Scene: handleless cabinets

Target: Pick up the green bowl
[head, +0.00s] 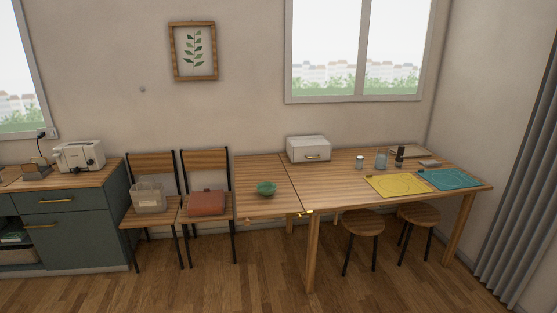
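A small green bowl (266,189) stands upright on the left part of the wooden table (262,169), left of the seam between the two table sections. Nothing hides it in the head view. It sits toward the table's front edge and looks empty, though its inside is small in the picture. My gripper is not in the head view.
A white bread box (308,149), a yellow mat (397,185), a teal mat (447,179) and several small containers stand right of the bowl. Two chairs (207,161) are at left, two stools (362,223) under the table. The front floor (228,288) is clear.

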